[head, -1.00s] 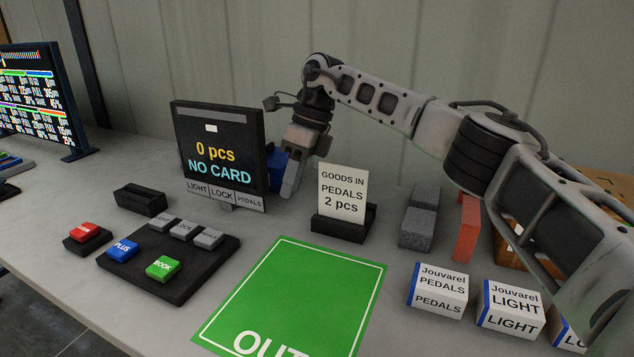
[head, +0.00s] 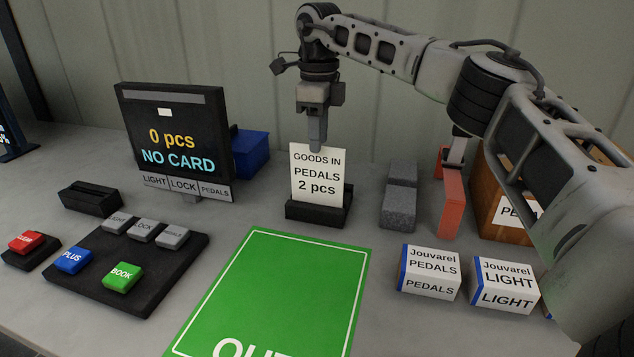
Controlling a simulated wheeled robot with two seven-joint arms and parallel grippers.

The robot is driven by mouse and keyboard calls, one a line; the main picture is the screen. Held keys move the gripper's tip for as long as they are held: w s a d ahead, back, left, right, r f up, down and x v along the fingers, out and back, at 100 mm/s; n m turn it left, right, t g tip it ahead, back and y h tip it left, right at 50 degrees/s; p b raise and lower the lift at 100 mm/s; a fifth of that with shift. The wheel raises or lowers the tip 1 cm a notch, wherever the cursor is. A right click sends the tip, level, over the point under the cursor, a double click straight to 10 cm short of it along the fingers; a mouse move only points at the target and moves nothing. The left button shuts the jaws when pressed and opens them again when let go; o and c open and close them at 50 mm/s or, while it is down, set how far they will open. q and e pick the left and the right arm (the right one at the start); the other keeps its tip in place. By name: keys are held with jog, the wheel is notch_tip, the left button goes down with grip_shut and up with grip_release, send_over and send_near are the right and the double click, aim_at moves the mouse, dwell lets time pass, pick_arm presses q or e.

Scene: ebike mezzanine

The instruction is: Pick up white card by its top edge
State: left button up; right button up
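The white card (head: 316,176) reads "GOODS IN PEDALS 2 pcs". It stands upright in a black holder (head: 317,209) in the middle of the head view. My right gripper (head: 317,146) points down at the middle of the card's top edge, its tip overlapping that edge in the picture. I see the fingers in line, so the gap between them is hidden, and I cannot tell whether they touch the card. My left gripper is out of view.
A display (head: 176,134) reading "0 pcs NO CARD" stands left, with a blue bin (head: 250,153) behind it. A button panel (head: 126,262), an empty black holder (head: 91,198) and a green mat (head: 272,292) lie in front. Grey blocks (head: 398,207) and white boxes (head: 430,273) stand right.

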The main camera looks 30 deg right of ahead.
aim_at(317, 158)
jog(key=shift+a+f+p, duration=0.2)
jog(key=shift+f+p, duration=0.1)
jog(key=shift+f, duration=2.4)
grip_shut()
